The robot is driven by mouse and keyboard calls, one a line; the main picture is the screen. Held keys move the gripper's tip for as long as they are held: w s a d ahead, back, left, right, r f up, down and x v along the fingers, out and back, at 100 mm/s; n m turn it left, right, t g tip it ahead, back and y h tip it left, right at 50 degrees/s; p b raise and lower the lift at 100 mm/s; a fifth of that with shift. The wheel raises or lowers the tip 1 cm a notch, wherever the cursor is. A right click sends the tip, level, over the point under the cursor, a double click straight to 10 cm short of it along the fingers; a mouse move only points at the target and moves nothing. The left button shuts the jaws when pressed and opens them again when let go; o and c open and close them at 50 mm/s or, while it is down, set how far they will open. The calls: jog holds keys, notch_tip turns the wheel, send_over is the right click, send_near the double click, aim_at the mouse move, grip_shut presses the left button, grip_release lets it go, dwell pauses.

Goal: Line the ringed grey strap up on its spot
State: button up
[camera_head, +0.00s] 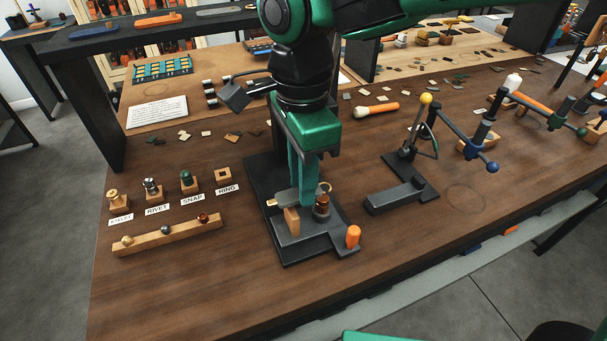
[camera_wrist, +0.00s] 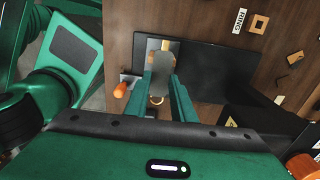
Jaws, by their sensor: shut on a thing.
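My gripper (camera_head: 303,198) is shut on the grey strap (camera_wrist: 160,68), with one teal finger along each side of it. A brass ring (camera_wrist: 157,99) shows at the strap's near end in the wrist view. In the head view the strap (camera_head: 286,197) lies flat between the fingertips, over the dark press base (camera_head: 264,185). The ring (camera_head: 326,187) shows just right of the fingers, above a copper-coloured post (camera_head: 322,204). The fingers hide the strap's middle. I cannot tell whether the strap touches the press.
An orange knob (camera_head: 353,236) stands at the press's front right corner. A wooden rail (camera_head: 168,236) and small labelled blocks (camera_head: 190,182) are at the left. A lever press (camera_head: 410,180) stands to the right. Bare tabletop lies in front.

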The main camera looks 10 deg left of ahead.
jog(key=shift+f, duration=1.2)
dwell(0.5)
jog(key=o, duration=1)
jog(key=shift+c, duration=0.9)
jog(key=shift+r, duration=3.55)
